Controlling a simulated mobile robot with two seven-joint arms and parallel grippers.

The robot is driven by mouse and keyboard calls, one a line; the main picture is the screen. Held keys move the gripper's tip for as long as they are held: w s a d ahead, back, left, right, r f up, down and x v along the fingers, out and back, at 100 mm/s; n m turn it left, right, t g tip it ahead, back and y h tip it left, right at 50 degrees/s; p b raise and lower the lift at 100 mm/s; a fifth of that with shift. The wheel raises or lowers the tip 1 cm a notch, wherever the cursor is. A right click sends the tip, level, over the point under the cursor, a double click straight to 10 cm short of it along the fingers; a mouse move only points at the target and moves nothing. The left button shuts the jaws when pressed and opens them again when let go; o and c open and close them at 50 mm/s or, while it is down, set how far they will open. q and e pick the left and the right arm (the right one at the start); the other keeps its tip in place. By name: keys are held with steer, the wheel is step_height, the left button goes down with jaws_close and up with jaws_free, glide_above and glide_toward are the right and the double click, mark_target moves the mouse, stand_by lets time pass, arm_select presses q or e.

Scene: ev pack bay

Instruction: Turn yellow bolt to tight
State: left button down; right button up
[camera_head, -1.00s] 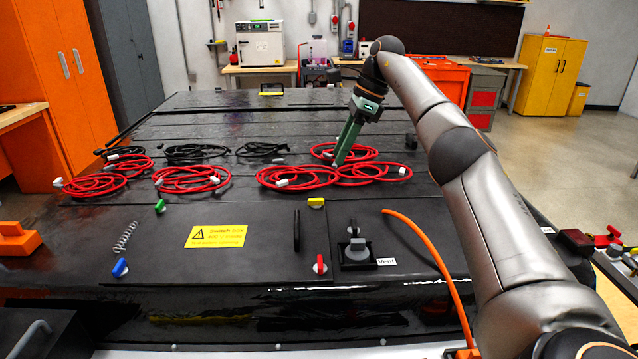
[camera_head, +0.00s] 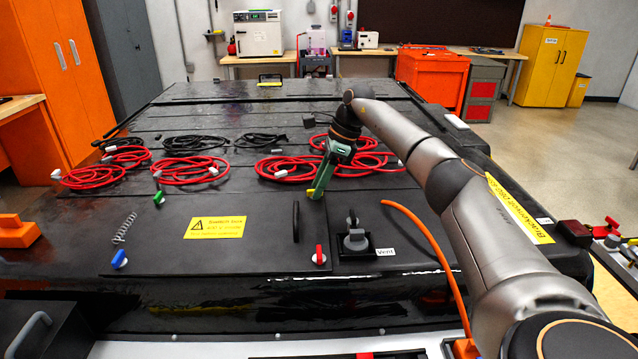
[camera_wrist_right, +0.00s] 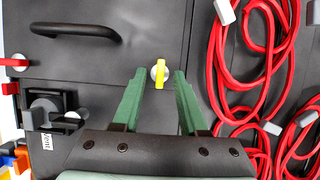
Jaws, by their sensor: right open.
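The yellow bolt (camera_wrist_right: 161,73) has a bar-shaped yellow head on a round pale base, set in the dark pack lid. In the wrist view its bar runs up and down the picture, across the line of the black handle. My right gripper (camera_wrist_right: 160,74) is open, with its two green fingers on either side of the bolt head and clear space on both sides. In the head view the right gripper (camera_head: 317,190) points down at the yellow bolt (camera_head: 311,193), which its fingertips partly cover. My left gripper is not in view.
A black handle (camera_wrist_right: 76,31) and the grey vent knob (camera_head: 355,240) stand near the bolt. Red (camera_head: 320,255), blue (camera_head: 119,259) and green (camera_head: 159,198) bolts are on the lid. Coiled red cables (camera_head: 283,167) lie just behind the gripper. An orange cable (camera_head: 428,238) arches at right.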

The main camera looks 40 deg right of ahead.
jaws_close()
stand_by(0.4)
